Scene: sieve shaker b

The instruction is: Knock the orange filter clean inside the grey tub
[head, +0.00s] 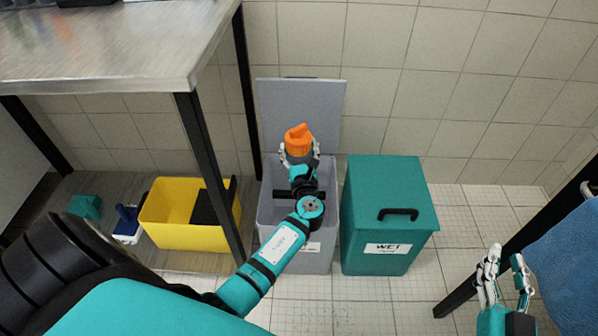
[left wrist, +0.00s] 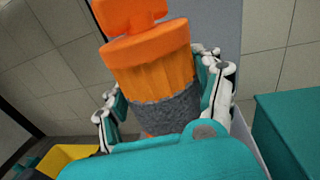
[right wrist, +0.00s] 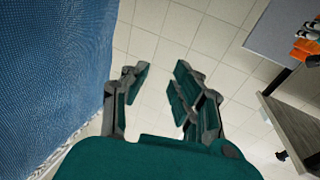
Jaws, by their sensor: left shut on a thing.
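The orange filter (head: 299,139) is held by my left gripper (head: 299,158) above the opening of the grey tub (head: 322,223). In the left wrist view the filter (left wrist: 150,65) has an orange ribbed body with a tab on top and a band of grey dust (left wrist: 167,112) around its lower part. The fingers of my left gripper (left wrist: 165,100) close on both sides of it. The tub's grey lid (head: 325,105) stands open against the wall. My right gripper (head: 504,268) is open and empty at the lower right, and its spread fingers show in the right wrist view (right wrist: 157,95).
A green lidded bin (head: 385,185) marked WET stands close to the right of the tub. A yellow crate (head: 175,235) is to the left, beside a dark table leg (head: 215,180). A blue cloth surface (head: 570,265) is at far right. The tiled floor before the green bin is clear.

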